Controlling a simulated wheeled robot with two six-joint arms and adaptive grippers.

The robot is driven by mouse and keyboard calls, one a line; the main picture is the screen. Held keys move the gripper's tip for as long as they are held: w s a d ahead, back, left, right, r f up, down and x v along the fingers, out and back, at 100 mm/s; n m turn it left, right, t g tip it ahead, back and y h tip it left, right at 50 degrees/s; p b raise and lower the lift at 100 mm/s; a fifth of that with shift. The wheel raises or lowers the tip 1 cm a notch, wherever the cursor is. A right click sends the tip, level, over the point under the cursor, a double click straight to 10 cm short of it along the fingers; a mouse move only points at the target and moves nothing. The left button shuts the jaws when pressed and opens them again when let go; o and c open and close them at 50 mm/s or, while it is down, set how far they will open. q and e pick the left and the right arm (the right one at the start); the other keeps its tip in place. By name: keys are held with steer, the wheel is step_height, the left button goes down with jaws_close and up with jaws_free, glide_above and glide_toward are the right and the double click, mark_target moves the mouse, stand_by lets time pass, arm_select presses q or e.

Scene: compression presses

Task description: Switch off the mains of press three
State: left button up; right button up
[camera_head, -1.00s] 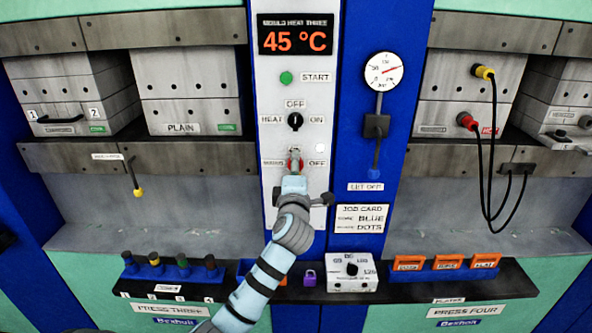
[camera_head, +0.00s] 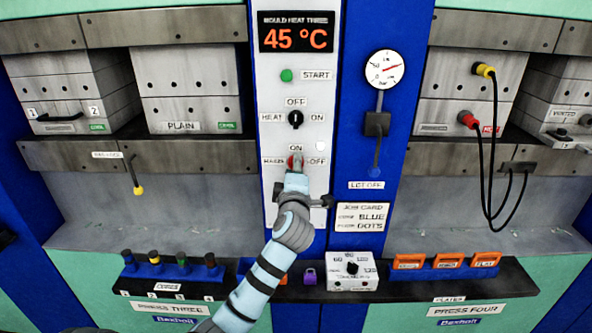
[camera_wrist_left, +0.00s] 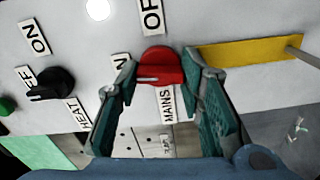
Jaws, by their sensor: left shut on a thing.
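The red mains knob (camera_wrist_left: 162,67) sits on the white panel of press three. It also shows in the head view (camera_head: 292,162), partly covered by my left gripper (camera_head: 297,166). In the left wrist view the fingers of my left gripper (camera_wrist_left: 166,80) are on either side of the knob, shut on it. The knob's white mark points left in that view, toward the partly hidden ON label (camera_wrist_left: 119,69). The OFF label (camera_wrist_left: 152,16) is at the top there, and the MAINS label (camera_wrist_left: 167,104) is below the knob. My right gripper is not in view.
A black heat knob (camera_head: 295,119) and a green START button (camera_head: 287,76) are above on the same panel. The display (camera_head: 296,35) reads 45 °C. A gauge (camera_head: 384,70) and a lever (camera_head: 376,126) stand to the right.

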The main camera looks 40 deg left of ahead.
arm_select(q)
steer(key=shift+r+m+p, duration=0.1)
steer(key=shift+m+p, duration=1.35)
steer(key=shift+m, duration=6.65)
steer(key=o, duration=1.2)
steer(key=shift+w, duration=0.1)
steer(key=shift+c, duration=0.2)
